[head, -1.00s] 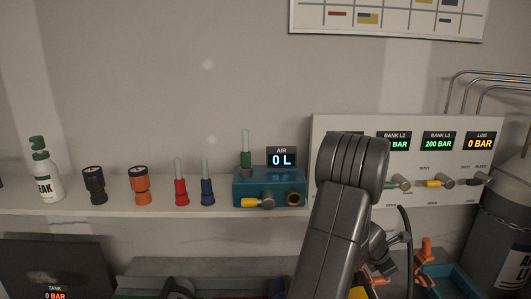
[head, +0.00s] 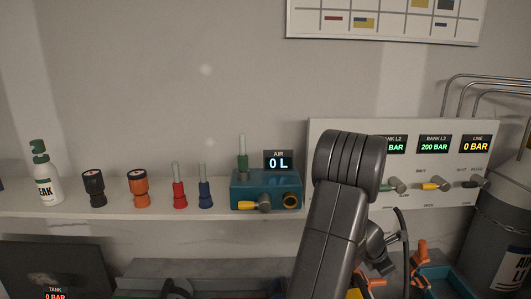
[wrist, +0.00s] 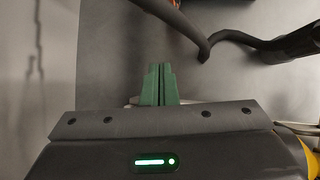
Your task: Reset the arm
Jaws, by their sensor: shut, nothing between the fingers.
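My arm (head: 334,225) rises in the middle of the head view, folded at its elbow, in front of the gauge panel's left part. My gripper (wrist: 160,68) shows in the wrist view with its two green fingers together and nothing between them. Behind the fingers are a plain grey surface and a dark hose (wrist: 185,25). I cannot make out the fingertips in the head view.
The shelf (head: 105,212) holds a spray bottle (head: 47,188), black and orange gauges (head: 138,190), red and blue probes, and a teal air unit (head: 262,181) reading 0 L. The gauge panel (head: 325,130) is right, beside a grey tank (head: 498,245).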

